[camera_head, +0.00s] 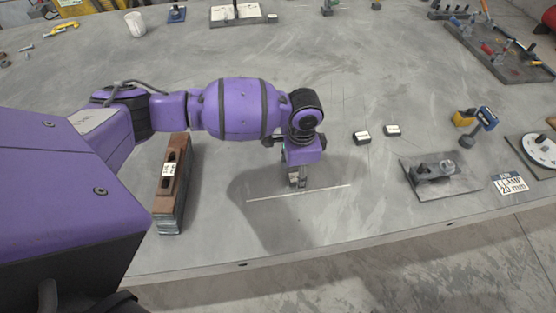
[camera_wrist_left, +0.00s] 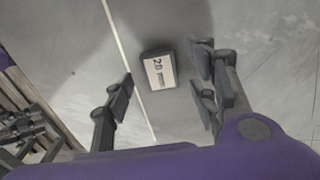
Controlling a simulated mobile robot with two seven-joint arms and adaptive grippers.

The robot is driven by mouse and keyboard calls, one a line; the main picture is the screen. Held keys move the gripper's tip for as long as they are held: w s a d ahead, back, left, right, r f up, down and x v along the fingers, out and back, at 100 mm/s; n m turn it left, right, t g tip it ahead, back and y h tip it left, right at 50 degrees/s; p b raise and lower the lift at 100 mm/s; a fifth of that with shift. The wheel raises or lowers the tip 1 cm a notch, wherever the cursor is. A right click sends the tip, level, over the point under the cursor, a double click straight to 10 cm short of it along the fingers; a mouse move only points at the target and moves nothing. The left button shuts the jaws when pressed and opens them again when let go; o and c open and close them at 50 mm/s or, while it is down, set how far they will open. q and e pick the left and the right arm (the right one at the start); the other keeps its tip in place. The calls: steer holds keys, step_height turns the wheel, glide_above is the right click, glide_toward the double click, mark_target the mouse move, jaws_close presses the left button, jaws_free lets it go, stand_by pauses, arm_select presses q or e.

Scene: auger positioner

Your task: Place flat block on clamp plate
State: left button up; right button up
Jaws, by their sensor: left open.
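My left gripper (camera_head: 298,181) points down over the grey table, near a thin pale line. In the left wrist view its two fingers (camera_wrist_left: 163,84) are open. A small dark block (camera_wrist_left: 158,71) with a white "20 mm" label lies on the table in the gap between the fingers; no contact shows. In the head view the gripper mostly hides this block. The clamp plate (camera_head: 458,186) is a dark plate with a clamp on it, to the right near the front edge. My right gripper is not in view.
Two small white-topped blocks (camera_head: 362,138) (camera_head: 392,131) lie between gripper and plate. A sign reading "CLAMP 20 mm" (camera_head: 509,184) is right of the plate. A tool board (camera_head: 500,52) is back right.

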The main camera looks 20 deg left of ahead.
arm_select(q)
steer(key=shift+w+f, duration=0.1)
steer(key=shift+f, duration=0.4)
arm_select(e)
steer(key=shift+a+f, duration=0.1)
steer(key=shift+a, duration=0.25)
arm_select(q)
steer(key=c, duration=0.7)
jaws_close()
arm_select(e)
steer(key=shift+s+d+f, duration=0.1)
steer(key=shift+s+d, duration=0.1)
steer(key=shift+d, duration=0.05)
arm_select(q)
steer(key=shift+r, duration=0.1)
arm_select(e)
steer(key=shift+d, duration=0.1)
